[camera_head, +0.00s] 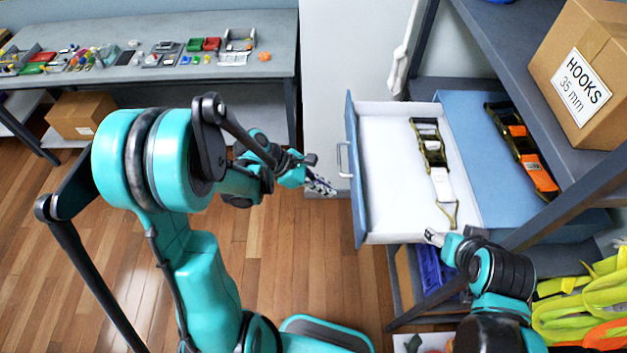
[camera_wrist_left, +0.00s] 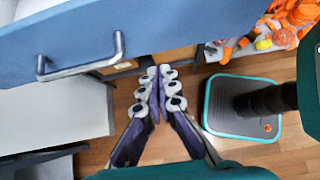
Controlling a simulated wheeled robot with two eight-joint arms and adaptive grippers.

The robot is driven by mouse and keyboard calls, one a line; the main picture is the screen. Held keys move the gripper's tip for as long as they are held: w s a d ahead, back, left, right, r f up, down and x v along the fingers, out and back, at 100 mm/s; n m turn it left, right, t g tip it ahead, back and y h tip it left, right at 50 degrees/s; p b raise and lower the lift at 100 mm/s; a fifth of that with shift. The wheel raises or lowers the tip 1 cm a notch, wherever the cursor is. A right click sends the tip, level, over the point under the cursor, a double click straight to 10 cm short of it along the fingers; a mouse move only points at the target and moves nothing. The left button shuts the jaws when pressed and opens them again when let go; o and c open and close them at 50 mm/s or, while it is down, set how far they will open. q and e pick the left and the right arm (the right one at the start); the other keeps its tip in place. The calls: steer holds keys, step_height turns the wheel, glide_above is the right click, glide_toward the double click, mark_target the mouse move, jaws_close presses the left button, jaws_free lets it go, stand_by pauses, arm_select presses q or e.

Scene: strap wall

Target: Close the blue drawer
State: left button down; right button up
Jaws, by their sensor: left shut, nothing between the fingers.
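The blue drawer (camera_head: 353,168) stands pulled out to the left from its blue cabinet (camera_head: 488,165). A ratchet strap buckle (camera_head: 432,160) lies on the drawer's white floor. The drawer's metal handle (camera_head: 344,160) is on its blue front. The front (camera_wrist_left: 200,35) and handle (camera_wrist_left: 85,62) also show in the left wrist view. My left gripper (camera_head: 322,186) is shut and empty, just left of the drawer front, near the handle and not on it. It also shows in the left wrist view (camera_wrist_left: 157,85). My right gripper (camera_head: 432,238) is by the drawer's near side; its fingers are too small to judge.
An orange ratchet strap (camera_head: 527,150) lies on the cabinet top. A cardboard box (camera_head: 588,75) sits on the shelf at right. Bright yellow and orange straps (camera_head: 585,305) hang at lower right. A workbench (camera_head: 130,75) with small parts is at back left.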

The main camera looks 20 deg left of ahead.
mark_target(453, 193)
arm_select(q)
steer(key=d, duration=0.2)
steer(key=w+d, duration=0.1)
steer(key=d, duration=0.1)
steer(key=shift+w+d+f, duration=0.1)
steer(key=shift+w+f, duration=0.05)
steer(key=shift+f, duration=0.05)
steer(key=shift+d, duration=0.1)
steer(key=w+d+b, duration=0.1)
steer(key=w+d, duration=0.2)
steer(key=d, duration=0.6)
steer(key=w+d+b, duration=0.1)
steer(key=w+d, duration=0.2)
steer(key=d, duration=0.6)
steer(key=w+d+b, duration=0.2)
steer(key=w+d, duration=0.1)
steer(key=d, duration=0.6)
steer(key=shift+d, duration=0.3)
steer(key=shift+d+r, duration=0.1)
steer(key=shift+w, duration=0.1)
